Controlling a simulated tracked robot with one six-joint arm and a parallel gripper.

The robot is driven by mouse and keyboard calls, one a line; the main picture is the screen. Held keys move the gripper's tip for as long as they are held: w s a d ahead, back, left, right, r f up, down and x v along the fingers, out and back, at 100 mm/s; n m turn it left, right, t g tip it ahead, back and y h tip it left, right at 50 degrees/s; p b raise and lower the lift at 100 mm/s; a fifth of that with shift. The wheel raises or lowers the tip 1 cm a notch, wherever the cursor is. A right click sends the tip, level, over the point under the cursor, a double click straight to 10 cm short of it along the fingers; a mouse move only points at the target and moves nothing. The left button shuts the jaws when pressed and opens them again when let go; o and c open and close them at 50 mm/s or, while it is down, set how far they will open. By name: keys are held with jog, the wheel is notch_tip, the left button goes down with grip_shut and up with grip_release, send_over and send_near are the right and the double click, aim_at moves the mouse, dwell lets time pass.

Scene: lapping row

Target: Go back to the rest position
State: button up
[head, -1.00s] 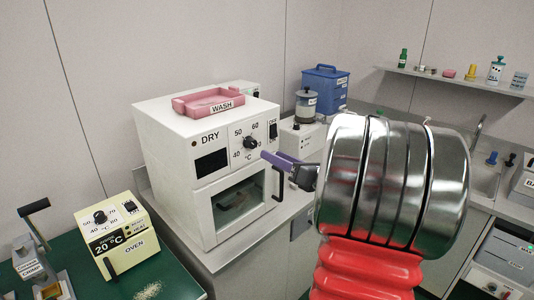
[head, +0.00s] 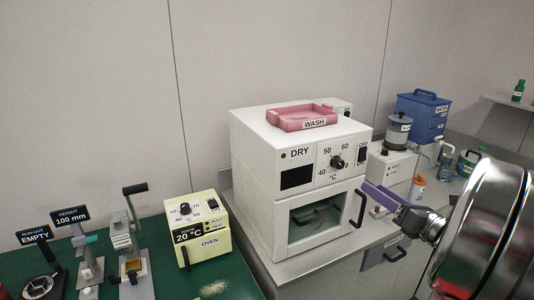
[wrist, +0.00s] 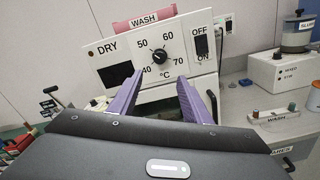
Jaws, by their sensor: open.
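My gripper (head: 378,197) has purple fingers and is in front of the white DRY cabinet (head: 258,165), close to the handle at the right of its glass door. In the wrist view the two fingers (wrist: 157,100) are apart with nothing between them, below the cabinet's dial (wrist: 159,57). The cabinet door (head: 320,223) looks shut. My shiny metal arm link fills the lower right of the head view. I cannot tell whether a finger touches the cabinet.
A pink WASH tray (head: 302,117) lies on top of the cabinet. A cream oven (head: 199,229) stands on the green bench at left, with gauges (head: 83,255) beyond it. A blue container (head: 421,117) and a white stirrer unit (head: 391,170) stand at right.

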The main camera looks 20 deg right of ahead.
jog(key=w+a+f+n+g+y, duration=0.1)
jog(key=a+f+n+g+y, duration=0.2)
jog(key=a+n, duration=0.7)
jog(key=w+a+f+n+g+y, duration=0.1)
jog(key=a+n+g+y, duration=0.35)
jog(key=a, duration=1.15)
jog(key=s+a+f+n+g+h, duration=0.1)
jog(key=s+a+n+h, duration=0.3)
jog(key=n, duration=0.9)
jog(key=s+a+f+n+g+h, duration=0.1)
jog(key=s+a+n+g+h, duration=0.3)
jog(key=n, duration=0.9)
jog(key=s+a, duration=0.3)
jog(key=s, duration=0.1)
jog(key=shift+s+a+f, duration=0.25)
jog(key=shift+f, duration=0.15)
jog(key=shift+d, duration=0.1)
